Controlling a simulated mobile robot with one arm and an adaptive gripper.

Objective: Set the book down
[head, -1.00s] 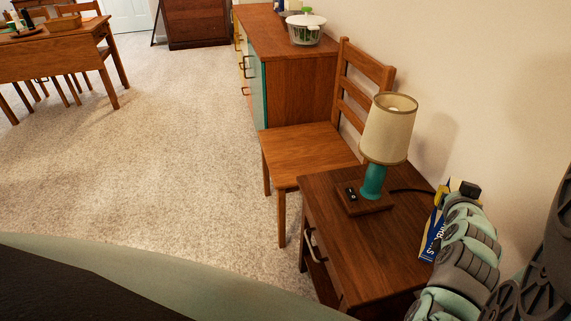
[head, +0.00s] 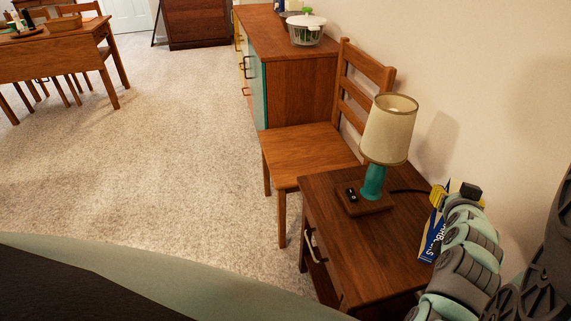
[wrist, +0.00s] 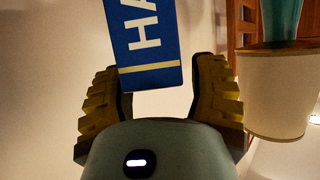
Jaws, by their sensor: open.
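The book (head: 431,238) is blue and white with large lettering. In the head view it stands upright, slightly tilted, at the back right of the dark wooden nightstand (head: 333,220), partly hidden by my arm. My gripper (head: 455,193) is at the book's upper part. In the wrist view the book's blue end (wrist: 152,45) lies between the two yellow-padded fingers of my gripper (wrist: 160,90). The fingers are open, with a gap on the right side; whether the left finger touches the book is unclear.
A lamp (head: 388,130) with a cream shade and teal stem stands on the nightstand, left of the book, its cord running toward the wall. A wooden chair (head: 310,150) stands beyond. The nightstand's front part is clear.

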